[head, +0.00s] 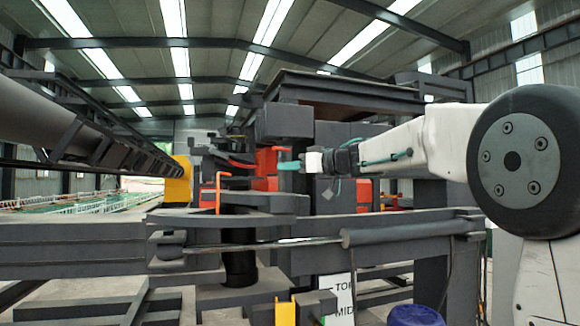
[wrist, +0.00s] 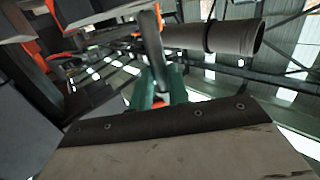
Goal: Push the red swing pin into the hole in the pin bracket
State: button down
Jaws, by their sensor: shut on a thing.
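My gripper (head: 289,165) has green fingertips and reaches in from the right in the head view. In the wrist view its fingers (wrist: 161,88) are close together, with a bit of orange-red between them, which I take as part of the red swing pin (wrist: 158,104). In the head view, a curved red bar (head: 241,163) lies just left of the fingertips. A bent orange-red rod (head: 218,190) hangs farther left, beside dark round fittings. I cannot tell which dark fitting is the pin bracket, and its hole does not show.
A long grey beam (head: 90,245) crosses in front, with a thin metal rod along it. A dark block (head: 284,122) hangs above the fingertips, and orange-red machine panels stand behind. A large tube (wrist: 215,37) shows in the wrist view. Space around the gripper is tight.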

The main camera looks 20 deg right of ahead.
jog(key=shift+f, duration=3.2)
jog(key=c, duration=1.3)
grip_release()
jog(key=shift+o, duration=0.2)
jog(key=shift+f, duration=0.15)
jog(key=v, duration=0.8)
